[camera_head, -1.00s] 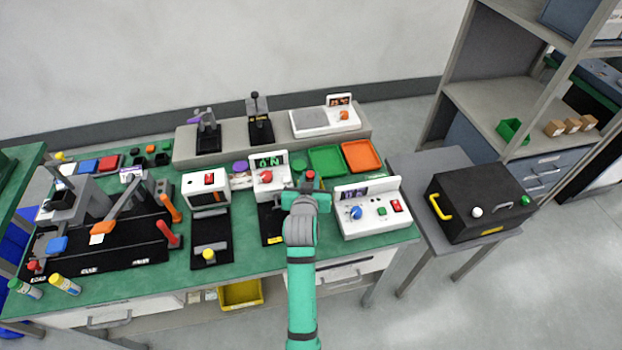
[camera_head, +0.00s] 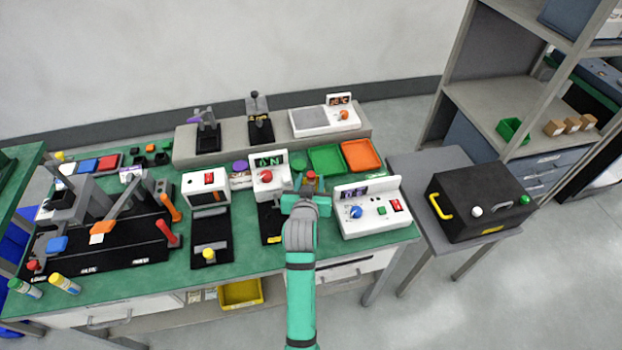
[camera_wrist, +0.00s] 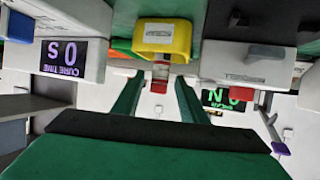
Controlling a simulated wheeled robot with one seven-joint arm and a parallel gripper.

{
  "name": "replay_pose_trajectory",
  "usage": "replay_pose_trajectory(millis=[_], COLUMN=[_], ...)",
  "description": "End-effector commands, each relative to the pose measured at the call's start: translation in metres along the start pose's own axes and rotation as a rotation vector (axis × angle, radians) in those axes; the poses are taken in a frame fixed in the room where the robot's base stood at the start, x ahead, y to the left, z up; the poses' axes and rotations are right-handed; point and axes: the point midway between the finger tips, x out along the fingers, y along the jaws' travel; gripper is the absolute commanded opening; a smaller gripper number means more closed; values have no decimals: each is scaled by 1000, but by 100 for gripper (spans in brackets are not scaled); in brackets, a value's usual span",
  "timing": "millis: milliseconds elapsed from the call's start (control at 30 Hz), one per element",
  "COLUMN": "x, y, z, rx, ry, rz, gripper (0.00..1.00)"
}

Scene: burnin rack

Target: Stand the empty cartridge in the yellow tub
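In the wrist view, which is upside down, a small yellow tub (camera_wrist: 182,40) with a pale label stands straight ahead. A clear cartridge (camera_wrist: 161,72) with a red end (camera_wrist: 158,88) stands upright at the tub, its lower part hidden by the tub's wall. My gripper (camera_wrist: 160,78) is open, with a green finger on each side of the cartridge and a gap visible. In the head view, the red end (camera_head: 310,175) shows just beyond my gripper (camera_head: 308,188); my wrist hides most of the tub.
A white cure-time console (camera_head: 375,212) stands close on the right. A white unit with a green display (camera_head: 268,180) stands close on the left. Green (camera_head: 326,158) and orange (camera_head: 362,155) trays lie behind. A larger yellow bin (camera_head: 240,293) sits below the bench.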

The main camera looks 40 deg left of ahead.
Motion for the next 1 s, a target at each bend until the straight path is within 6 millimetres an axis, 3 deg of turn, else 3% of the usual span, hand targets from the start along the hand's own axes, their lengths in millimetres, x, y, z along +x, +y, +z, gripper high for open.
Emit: replay_pose_trajectory(millis=[300, 500, 867, 1000], x=[-65, -92, -102, -107], y=[0, 0, 1, 9], z=[0, 0, 0, 14], rx=[1, 0, 0, 16], ry=[1, 0, 0, 1], rz=[1, 1, 2, 14], gripper=[39, 39, 39, 39])
